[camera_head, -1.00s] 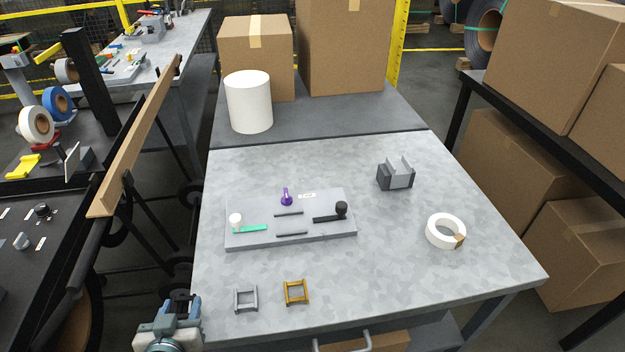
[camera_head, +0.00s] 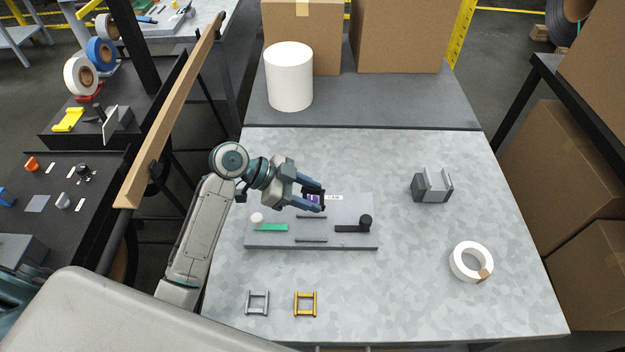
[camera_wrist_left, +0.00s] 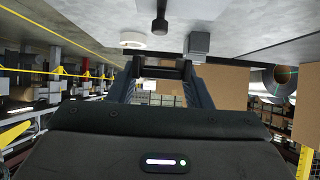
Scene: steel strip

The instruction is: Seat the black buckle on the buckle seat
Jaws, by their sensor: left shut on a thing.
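The black buckle (camera_head: 321,194) is a small dark frame held in my left gripper (camera_head: 314,197), above the back edge of the grey plate. In the left wrist view the black buckle (camera_wrist_left: 164,68) spans the gap between the fingertips of the left gripper (camera_wrist_left: 164,76). The grey plate (camera_head: 262,241) lies on the table and carries two thin dark bars, a green strip with a white knob and a black lever with a round knob. I cannot tell which part is the buckle seat. A purple piece on the plate is mostly hidden behind the fingers. My right gripper is not in view.
A silver buckle (camera_head: 257,303) and a gold buckle (camera_head: 305,304) lie at the table's front. A grey block (camera_head: 432,188) and a white tape roll (camera_head: 471,262) are on the right. A white cylinder (camera_head: 289,78) stands behind.

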